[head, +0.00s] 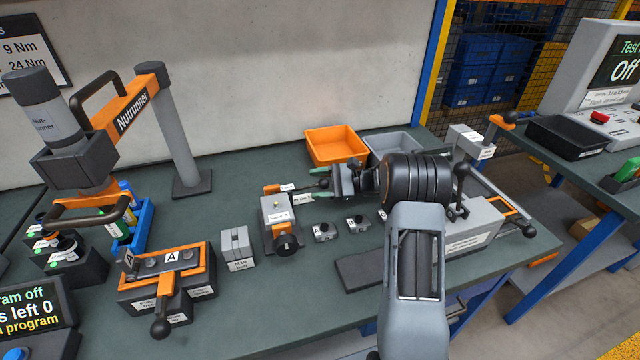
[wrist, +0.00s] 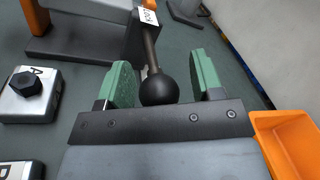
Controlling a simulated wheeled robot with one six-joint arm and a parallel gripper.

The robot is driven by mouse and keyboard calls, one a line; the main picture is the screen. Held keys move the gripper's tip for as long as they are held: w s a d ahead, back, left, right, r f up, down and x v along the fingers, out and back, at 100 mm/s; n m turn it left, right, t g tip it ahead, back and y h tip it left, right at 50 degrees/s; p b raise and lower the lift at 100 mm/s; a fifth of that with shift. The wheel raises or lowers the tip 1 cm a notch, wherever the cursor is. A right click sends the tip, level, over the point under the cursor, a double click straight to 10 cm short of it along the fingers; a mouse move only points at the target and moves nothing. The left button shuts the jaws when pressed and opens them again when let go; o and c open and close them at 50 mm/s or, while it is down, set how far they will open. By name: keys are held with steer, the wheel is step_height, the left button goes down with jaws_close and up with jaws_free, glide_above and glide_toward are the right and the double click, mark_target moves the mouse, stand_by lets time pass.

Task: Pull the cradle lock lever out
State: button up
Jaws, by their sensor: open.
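The cradle lock lever (wrist: 151,50) is a dark rod with a black ball knob (wrist: 159,88) and a white label at its base, partly readable as a lock label. It sticks out from the orange and grey cradle (head: 272,236), towards my gripper in the head view. My gripper (wrist: 163,78) has green finger pads, one on each side of the knob. The jaws are open, with a visible gap between each pad and the knob. In the head view my gripper (head: 320,184) is at the right of the cradle, with the knob between its fingers.
An orange bin (head: 335,147) and a grey bin (head: 393,143) stand behind my gripper. Small grey blocks with black knobs (head: 324,232) sit on the bench below it. A grey block (head: 237,248) stands left of the cradle. A fixture with levers (head: 478,225) is at right.

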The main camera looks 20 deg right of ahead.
steer(key=shift+r, duration=0.15)
steer(key=shift+r, duration=0.3)
step_height(320, 180, up, 3)
steer(key=shift+f, duration=0.1)
steer(key=s+r+p, duration=0.1)
steer(key=s+r, duration=0.8)
steer(key=s, duration=0.5)
steer(key=shift+a+r, duration=0.15)
steer(key=shift+a, duration=0.05)
